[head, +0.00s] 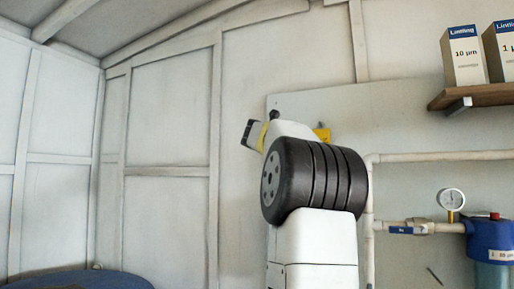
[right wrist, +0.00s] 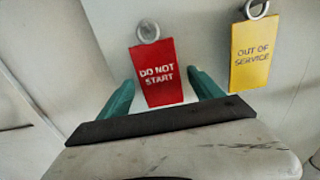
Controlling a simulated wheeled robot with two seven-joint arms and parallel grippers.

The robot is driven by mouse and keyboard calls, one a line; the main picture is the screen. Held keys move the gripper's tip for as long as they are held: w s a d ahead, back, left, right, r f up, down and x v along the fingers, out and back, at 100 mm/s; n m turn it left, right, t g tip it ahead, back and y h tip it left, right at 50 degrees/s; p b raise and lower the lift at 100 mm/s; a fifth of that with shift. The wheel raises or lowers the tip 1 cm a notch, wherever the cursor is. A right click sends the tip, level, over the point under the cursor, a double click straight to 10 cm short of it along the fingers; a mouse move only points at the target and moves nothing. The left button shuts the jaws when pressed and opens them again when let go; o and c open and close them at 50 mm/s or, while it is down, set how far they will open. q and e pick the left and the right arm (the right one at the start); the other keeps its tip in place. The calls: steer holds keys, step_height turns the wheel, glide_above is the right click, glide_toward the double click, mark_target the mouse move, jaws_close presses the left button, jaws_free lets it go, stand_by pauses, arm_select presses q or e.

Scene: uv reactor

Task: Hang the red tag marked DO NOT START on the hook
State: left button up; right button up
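The red tag marked DO NOT START (right wrist: 158,75) is in the right wrist view, flat against a pale panel, with a light ring (right wrist: 148,31) at its top. I cannot tell what the ring hangs on. My right gripper (right wrist: 161,76) is open, with one teal finger at each side of the tag's lower part. Slim gaps seem to show between fingers and tag; contact is unclear. In the head view my arm hides the red tag and the right gripper's fingers. No free hook can be made out. My left gripper is not in view.
A yellow OUT OF SERVICE tag (right wrist: 254,50) hangs right of the red one; a yellow patch shows behind my arm (head: 322,134). Pipes (head: 440,156), a gauge (head: 451,199), a blue filter housing (head: 491,240) and a shelf (head: 475,96) with boxes are at right.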

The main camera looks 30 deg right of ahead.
steer(key=shift+f, duration=0.1)
steer(key=v, duration=0.8)
steer(key=shift+w, duration=0.25)
steer(key=shift+a+f, duration=0.1)
steer(key=shift+a, duration=0.05)
